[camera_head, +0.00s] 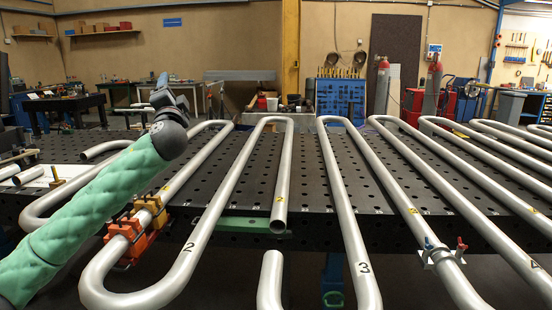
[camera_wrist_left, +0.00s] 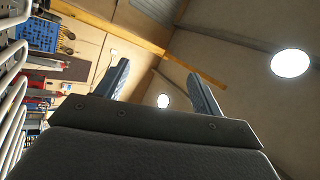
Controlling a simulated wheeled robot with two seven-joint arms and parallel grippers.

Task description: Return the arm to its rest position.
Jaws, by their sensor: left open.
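My left arm, in a green padded sleeve, comes in from the left in the head view and reaches up over the left part of the table. My left gripper (camera_head: 162,82) is small at its far end, above the table and apart from the coils. In the left wrist view its two fingers (camera_wrist_left: 160,88) stand wide apart with nothing between them. That view looks up at the ceiling and back wall, tilted. My right gripper is not in either view.
Grey serpentine pipe coils (camera_head: 232,175) lie across the black perforated table (camera_head: 240,195). Orange clamps (camera_head: 135,228) hold pipe near my arm. A clamp with red and blue handles (camera_head: 440,253) is at right. A cut pipe end (camera_head: 271,280) rises in front. The air above the table is clear.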

